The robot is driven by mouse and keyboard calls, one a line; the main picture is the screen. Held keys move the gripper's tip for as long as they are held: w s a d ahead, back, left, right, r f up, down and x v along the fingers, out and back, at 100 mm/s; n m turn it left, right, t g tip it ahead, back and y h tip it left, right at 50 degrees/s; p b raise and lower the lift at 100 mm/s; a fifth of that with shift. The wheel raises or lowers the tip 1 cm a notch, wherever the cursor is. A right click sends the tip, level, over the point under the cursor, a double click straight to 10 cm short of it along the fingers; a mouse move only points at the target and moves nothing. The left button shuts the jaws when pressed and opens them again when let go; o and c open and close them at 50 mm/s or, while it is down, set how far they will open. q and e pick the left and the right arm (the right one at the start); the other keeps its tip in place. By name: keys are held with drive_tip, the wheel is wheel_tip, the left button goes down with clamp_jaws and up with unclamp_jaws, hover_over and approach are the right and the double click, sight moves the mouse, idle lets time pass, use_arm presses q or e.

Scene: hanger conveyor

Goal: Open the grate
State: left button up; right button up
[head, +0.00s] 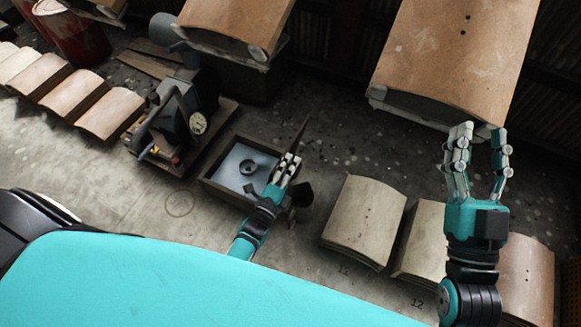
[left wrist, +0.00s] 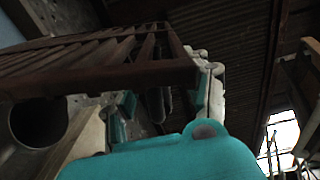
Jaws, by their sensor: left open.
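The grate (left wrist: 100,75), reddish-brown with parallel bars, fills the upper left of the left wrist view. In the head view a thin brown edge (head: 301,131), perhaps the grate seen edge-on, rises just beyond my left gripper. My left gripper (head: 288,163) is at the right side of a low open box. In the left wrist view its open fingers (left wrist: 165,98) straddle the grate's near bar and corner; contact is unclear. My right gripper (head: 480,130) is open and empty, fingers up, in front of a large brown-topped block at the right.
The low box (head: 213,186) has a pale floor with a dark ring (head: 248,167). A dark machine with a dial (head: 198,123) stands to its left. Curved-top blocks (head: 363,218) stand at lower right, others (head: 108,110) at left. The floor (head: 130,190) at left is clear.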

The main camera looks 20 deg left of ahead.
use_arm(q)
drive_tip(key=s, duration=1.2)
drive_tip(key=shift+a, duration=0.45)
drive_tip(key=shift+w, duration=0.1)
